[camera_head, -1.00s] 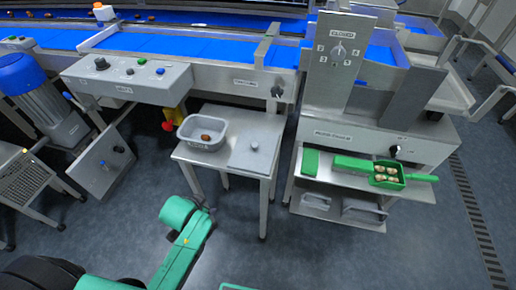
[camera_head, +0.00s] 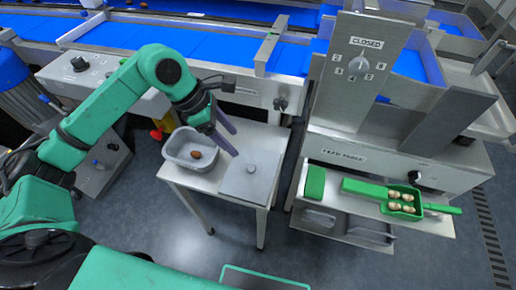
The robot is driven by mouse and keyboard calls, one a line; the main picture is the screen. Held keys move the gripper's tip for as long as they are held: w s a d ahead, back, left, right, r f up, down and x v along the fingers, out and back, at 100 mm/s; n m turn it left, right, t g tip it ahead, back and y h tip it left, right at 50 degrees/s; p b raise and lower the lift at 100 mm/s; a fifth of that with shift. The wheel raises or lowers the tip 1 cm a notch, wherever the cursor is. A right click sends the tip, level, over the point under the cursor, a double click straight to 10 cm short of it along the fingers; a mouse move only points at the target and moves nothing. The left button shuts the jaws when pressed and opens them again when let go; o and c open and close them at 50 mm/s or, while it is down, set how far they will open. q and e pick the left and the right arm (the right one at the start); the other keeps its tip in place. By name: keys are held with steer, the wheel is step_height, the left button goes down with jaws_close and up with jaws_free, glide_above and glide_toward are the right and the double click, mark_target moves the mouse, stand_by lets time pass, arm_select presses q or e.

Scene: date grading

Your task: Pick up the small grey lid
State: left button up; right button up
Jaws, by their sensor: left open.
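The small grey lid (camera_head: 240,185) lies flat on the right half of the small metal table, with a round knob on top. My left gripper (camera_head: 229,143) is open and empty. It hangs above the table, over the right side of a grey tub and just behind the lid in the picture, its fingers pointing down and right. The fingers look apart from the lid. The grey tub (camera_head: 175,158) stands to the lid's left with a brown date (camera_head: 196,154) in it. My right gripper is not in view.
The small metal table (camera_head: 208,187) has little bare room around tub and lid. To the right, a shelf holds a green block (camera_head: 315,183) and a green scoop (camera_head: 370,189) with several dates. A control box (camera_head: 80,70) and blue conveyor (camera_head: 140,40) lie behind.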

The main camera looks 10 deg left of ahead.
arm_select(q)
steer(key=w+a, duration=0.1)
steer(key=p, duration=0.2)
glide_toward(251, 168)
steer(key=d+f, duration=0.1)
steer(key=d, duration=0.1)
steer(key=shift+y, duration=0.3)
steer(key=x, duration=0.2)
steer(key=p+x, duration=0.1)
steer(key=x, duration=0.1)
steer(key=a+x, duration=0.1)
steer(key=x, duration=0.1)
steer(key=shift+w+d+f, duration=0.15)
steer(key=shift+f, duration=0.45)
jaws_close()
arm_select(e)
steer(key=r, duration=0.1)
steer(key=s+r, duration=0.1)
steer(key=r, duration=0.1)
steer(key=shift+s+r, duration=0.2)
